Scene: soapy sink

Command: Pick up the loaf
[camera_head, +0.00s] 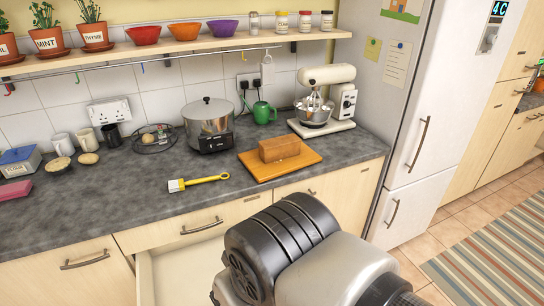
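The loaf (279,148) is a brown rectangular block. It lies on an orange-brown wooden cutting board (263,174) on the grey countertop, left of the stand mixer. My arm's black and grey links fill the bottom middle of the head view, in front of the counter. My gripper is not visible, so whether it is open or shut does not show.
A stand mixer (326,100) is right of the board and a steel pot (208,125) is left behind it. A yellow-handled brush (198,182) lies left of the board. A drawer below the counter (185,268) seems pulled out. A shelf (170,45) hangs above.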

